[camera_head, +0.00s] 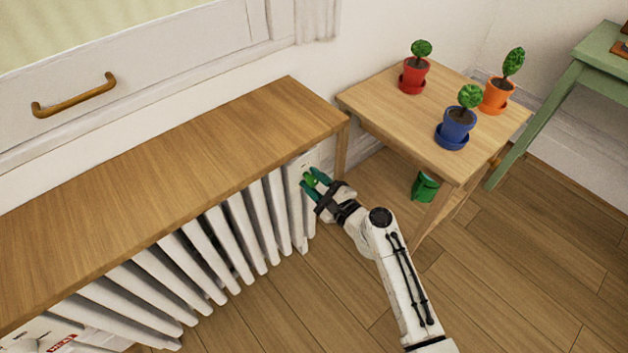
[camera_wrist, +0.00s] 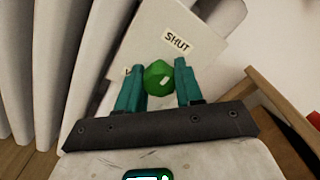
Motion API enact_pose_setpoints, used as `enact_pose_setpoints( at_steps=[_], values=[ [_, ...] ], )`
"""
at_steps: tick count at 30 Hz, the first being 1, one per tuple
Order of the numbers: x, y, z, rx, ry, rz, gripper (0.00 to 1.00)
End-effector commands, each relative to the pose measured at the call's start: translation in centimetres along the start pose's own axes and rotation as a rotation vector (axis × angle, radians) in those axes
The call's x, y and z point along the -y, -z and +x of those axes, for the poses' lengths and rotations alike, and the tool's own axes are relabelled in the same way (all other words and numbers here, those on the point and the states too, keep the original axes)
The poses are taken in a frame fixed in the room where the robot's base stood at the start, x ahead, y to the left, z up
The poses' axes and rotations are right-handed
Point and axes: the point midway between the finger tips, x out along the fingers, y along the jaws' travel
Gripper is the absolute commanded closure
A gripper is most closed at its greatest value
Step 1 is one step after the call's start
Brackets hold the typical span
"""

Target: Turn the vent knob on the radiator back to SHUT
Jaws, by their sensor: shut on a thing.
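The green vent knob (camera_wrist: 158,76) sits on the pale end panel (camera_wrist: 150,35) of the radiator. It carries a short white mark on its face, on the side toward the lower right in the wrist view. A SHUT label (camera_wrist: 177,42) is on the panel above and right of the knob. A second label (camera_wrist: 127,71) is mostly hidden behind the left finger. My gripper (camera_wrist: 160,70) has its teal fingers on either side of the knob, shut on it. In the head view the knob (camera_head: 309,180) shows small between the fingers of my gripper (camera_head: 315,182).
A wooden shelf top (camera_head: 170,165) overhangs the white radiator fins (camera_head: 225,240). A small wooden table (camera_head: 400,115) with red, blue and orange plant pots stands close right of the panel. A green object (camera_head: 425,187) is beneath it. Floor in front is clear.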

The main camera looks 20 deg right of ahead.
Motion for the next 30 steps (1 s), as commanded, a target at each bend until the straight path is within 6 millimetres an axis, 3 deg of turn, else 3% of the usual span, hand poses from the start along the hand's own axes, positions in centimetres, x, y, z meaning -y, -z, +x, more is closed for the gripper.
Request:
enact_pose_setpoints(
  at_steps=[5, 6, 13, 23, 30],
  values=[
    [-0.1, 0.2, -0.1, -0.005, 0.0, 0.002, 0.95],
    [-0.1, 0.2, -0.1, -0.005, 0.0, 0.002, 0.6],
    [0.0, 0.1, -0.1, -0.002, 0.0, 0.001, 0.39],
    [0.0, 0.1, -0.6, -0.002, 0.0, 0.0, 0.39],
    [0.0, 0.1, -4.5, -0.004, -0.001, 0.002, 0.39]
  ],
)
